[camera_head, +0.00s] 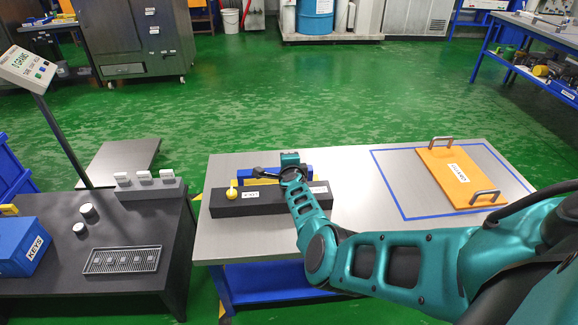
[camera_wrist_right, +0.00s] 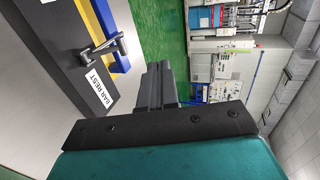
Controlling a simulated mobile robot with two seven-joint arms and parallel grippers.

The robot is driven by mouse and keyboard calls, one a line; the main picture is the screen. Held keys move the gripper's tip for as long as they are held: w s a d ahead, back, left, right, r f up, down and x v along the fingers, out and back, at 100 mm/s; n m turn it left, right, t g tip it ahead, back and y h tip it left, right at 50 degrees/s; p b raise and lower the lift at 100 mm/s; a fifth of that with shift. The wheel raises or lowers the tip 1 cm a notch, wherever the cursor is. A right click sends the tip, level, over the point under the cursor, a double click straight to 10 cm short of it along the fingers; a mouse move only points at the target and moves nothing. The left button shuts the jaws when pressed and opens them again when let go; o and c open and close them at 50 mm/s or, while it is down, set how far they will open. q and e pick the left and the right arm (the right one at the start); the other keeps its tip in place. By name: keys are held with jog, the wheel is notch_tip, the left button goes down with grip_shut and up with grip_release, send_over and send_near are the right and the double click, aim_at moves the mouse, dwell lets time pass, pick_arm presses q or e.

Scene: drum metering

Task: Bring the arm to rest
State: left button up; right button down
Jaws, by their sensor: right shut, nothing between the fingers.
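My right arm (camera_head: 400,262), teal with black parts, reaches from the lower right over the grey table to a dark block at its left. In the right wrist view my right gripper (camera_wrist_right: 157,76) is shut and empty, its dark fingers side by side. They appear apart from the dark block labelled BAR REST (camera_wrist_right: 100,93). A grey metal bar with a crosspiece (camera_wrist_right: 105,47) lies over the block's blue and yellow parts. In the head view my wrist hides part of this block (camera_head: 285,203), and the fingers are hard to make out. My left gripper is in neither view.
An orange plate (camera_head: 462,172) with two handles lies inside a blue outline on the table's right. A dark bench (camera_head: 120,210) at left holds a blue KEYS box (camera_head: 22,246), a slotted tray (camera_head: 122,260) and a display on a post (camera_head: 28,68). Green floor lies beyond.

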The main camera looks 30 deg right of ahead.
dwell(0.7)
jog(key=s+f+n+t+y, duration=0.1)
jog(key=s+f+n+y, duration=0.15)
jog(key=s+n, duration=0.95)
jog(key=s+a+f+n+g+y, duration=0.1)
jog(key=s+a+n+y, duration=0.5)
jog(key=s+a+n, duration=0.8)
jog(key=s+a+g, duration=0.1)
jog(key=s+a, duration=0.7)
jog(key=shift+a+f+g, duration=0.2)
jog(key=shift+a+g, duration=0.05)
jog(key=shift+g, duration=0.05)
